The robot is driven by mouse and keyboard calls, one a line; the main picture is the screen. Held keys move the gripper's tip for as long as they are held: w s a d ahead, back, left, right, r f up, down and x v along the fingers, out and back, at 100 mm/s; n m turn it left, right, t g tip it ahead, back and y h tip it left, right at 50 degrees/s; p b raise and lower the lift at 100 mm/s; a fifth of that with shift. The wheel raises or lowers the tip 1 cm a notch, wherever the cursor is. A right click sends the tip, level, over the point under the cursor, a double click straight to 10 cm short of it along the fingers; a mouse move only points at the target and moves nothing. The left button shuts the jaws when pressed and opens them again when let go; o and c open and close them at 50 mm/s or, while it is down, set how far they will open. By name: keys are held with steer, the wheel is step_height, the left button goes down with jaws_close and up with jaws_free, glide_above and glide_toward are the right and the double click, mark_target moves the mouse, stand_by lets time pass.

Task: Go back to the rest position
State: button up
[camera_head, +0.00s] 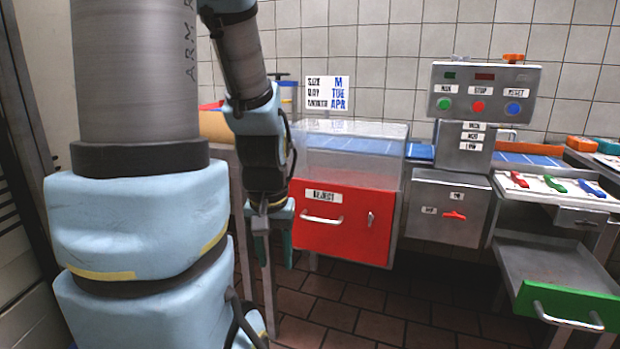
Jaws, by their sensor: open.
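My gripper (277,240) hangs pointing down at the end of my arm, left of the red reject bin. It is open, with its fingers apart and nothing seen between them. My arm's large blue and grey links fill the left side of the view and hide part of what lies behind them. The gripper is apart from the red reject bin front (345,232), which has a pale handle and is shut.
A control panel (480,92) with green, red and blue buttons stands behind a grey box (447,210) with a red handle. A green-fronted drawer (566,304) sticks out at right. A tray (540,184) holds coloured levers. The tiled floor (390,318) is clear.

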step_height(320, 180, up, 14)
steer(key=p, duration=1.1)
steer(key=shift+f, duration=0.2)
stand_by(1.2)
